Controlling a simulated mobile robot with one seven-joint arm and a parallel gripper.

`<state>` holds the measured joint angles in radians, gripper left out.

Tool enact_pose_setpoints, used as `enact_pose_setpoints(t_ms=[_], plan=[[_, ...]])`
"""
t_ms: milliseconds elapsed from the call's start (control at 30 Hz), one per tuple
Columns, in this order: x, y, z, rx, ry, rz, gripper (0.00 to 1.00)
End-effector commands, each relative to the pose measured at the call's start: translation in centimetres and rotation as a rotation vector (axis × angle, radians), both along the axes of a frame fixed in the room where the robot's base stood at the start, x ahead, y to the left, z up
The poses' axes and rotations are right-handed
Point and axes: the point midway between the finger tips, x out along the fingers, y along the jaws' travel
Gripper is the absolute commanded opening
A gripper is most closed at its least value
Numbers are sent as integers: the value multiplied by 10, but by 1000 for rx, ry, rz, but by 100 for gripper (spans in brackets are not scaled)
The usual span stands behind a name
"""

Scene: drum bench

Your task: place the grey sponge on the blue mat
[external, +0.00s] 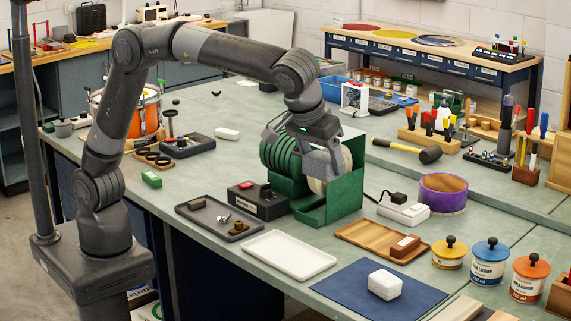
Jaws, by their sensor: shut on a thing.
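The blue mat (346,292) lies flat near the front edge of the bench. A whitish block (385,284) rests on it, right of its middle. My gripper (318,150) is over the green rack, well behind and above the mat. It is shut on a grey block (321,165), which looks like the grey sponge. The fingers hide part of this block, and its exact outline against the rack is hard to make out.
The green rack (342,197) with round discs stands below my gripper. A black box (258,203), a white tray (289,257) and a wooden tray (358,238) with a brown block lie around it. Lidded tins (489,262) stand right of the mat.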

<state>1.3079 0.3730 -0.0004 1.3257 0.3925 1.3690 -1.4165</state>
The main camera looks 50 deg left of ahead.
Motion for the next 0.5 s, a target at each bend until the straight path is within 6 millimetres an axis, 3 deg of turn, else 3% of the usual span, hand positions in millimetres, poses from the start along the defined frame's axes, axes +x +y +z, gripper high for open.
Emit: enact_pose_setpoints(t_ms=[100,267,500], plan=[[-30,-5,1,-1,0,2,43],[-60,-9,2,-1,1,6,43],[-60,-8,-52,5,1,9,43]])
